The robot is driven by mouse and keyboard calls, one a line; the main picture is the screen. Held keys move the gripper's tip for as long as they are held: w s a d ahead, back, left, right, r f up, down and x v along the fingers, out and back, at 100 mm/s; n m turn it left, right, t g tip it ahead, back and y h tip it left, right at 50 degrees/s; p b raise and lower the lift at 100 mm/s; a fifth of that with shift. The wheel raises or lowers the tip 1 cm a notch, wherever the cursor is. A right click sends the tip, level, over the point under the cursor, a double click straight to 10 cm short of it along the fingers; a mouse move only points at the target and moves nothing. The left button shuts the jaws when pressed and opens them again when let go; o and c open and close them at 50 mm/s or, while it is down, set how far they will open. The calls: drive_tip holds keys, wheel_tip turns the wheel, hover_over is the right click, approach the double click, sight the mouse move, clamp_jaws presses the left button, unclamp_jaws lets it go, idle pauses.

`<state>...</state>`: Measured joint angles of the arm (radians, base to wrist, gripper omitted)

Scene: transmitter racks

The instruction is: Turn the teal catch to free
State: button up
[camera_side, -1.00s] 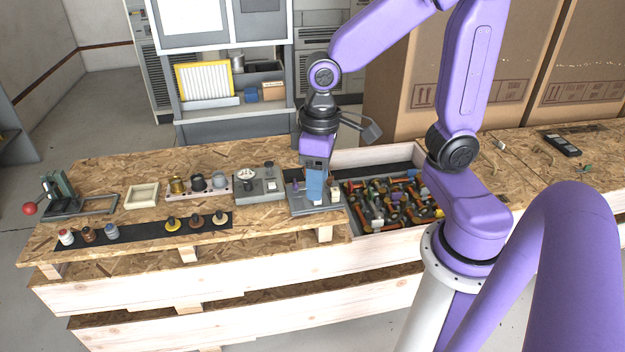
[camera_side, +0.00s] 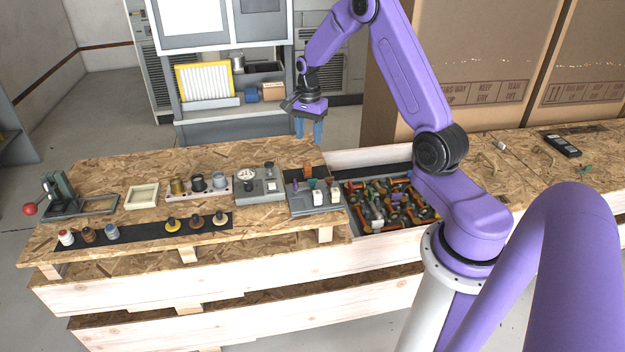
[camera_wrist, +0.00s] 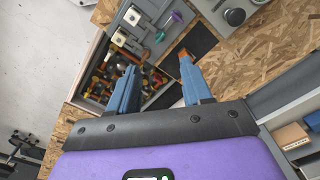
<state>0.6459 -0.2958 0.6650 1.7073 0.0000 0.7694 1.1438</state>
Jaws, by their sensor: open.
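The teal catch (camera_side: 312,183) is a small knob on a grey panel (camera_side: 300,209) at the right end of the near bench. It also shows in the wrist view (camera_wrist: 160,36), beside a purple knob (camera_wrist: 177,16). Two white blocks (camera_side: 318,197) stand on the same panel, with metal rods between them and the knobs in the wrist view. My gripper (camera_side: 309,138) is open and empty, raised above and behind the panel, apart from the catch. Its two blue fingers (camera_wrist: 157,66) point down. I cannot read the catch's exact angle.
A small orange piece (camera_side: 308,170) stands behind the knobs. A bin of mixed parts (camera_side: 346,222) adjoins the panel on the right. A gauge box (camera_side: 258,195) stands to its left. Tall cartons (camera_side: 480,60) and a grey rack (camera_side: 225,125) stand behind.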

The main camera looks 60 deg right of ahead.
drive_tip(key=d, duration=0.2)
approach(314, 187)
drive_tip(key=shift+m, duration=0.4)
drive_tip(key=f, duration=0.5)
drive_tip(key=w+f, duration=0.1)
drive_tip(key=f, duration=0.1)
drive_tip(key=shift+d+f, duration=0.2)
drive_tip(key=shift+d, duration=0.1)
drive_tip(key=c, duration=0.9)
